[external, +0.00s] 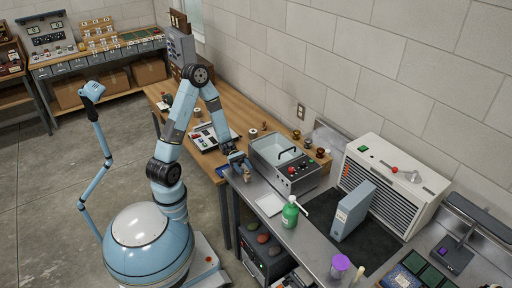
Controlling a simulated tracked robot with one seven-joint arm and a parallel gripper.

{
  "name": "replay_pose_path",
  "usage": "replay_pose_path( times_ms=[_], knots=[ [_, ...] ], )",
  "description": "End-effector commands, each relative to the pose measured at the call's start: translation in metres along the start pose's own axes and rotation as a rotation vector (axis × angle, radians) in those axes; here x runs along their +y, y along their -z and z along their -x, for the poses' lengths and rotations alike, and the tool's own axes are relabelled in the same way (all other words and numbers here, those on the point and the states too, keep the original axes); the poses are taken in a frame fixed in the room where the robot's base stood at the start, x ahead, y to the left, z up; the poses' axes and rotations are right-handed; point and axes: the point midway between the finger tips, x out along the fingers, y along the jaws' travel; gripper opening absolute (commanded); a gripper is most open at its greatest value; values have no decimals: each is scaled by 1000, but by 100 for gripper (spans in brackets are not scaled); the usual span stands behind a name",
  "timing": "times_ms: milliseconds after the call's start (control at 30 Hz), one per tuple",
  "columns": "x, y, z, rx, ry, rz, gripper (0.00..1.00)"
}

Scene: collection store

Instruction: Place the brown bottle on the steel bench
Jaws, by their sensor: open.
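My gripper (240,164) is low over the left end of the steel bench (320,256), just left of the metal bath. It is open. A small brown object (247,175) shows right at the fingertips, over the bench's left end; it may be the brown bottle, but it is too small to be sure. I cannot tell whether it touches the fingers or the bench top.
A metal bath with a control panel (290,180) stands right of my gripper. A white tray (269,205), a green pump bottle (290,213) and a blue-grey folder (352,210) stand on the bench. A wooden bench (178,100) adjoins behind, with small brown jars (308,142) near the wall.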

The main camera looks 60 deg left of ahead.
Motion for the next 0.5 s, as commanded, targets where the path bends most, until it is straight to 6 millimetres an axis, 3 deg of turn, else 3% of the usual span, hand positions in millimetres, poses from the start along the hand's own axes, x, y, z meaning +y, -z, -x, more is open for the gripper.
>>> replay_pose_path(
  times_ms=[200,500],
  knots=[
    [0,0,42,2,-3,0,52],
    [-1,0,70,2,3,-2,52]
  ],
)
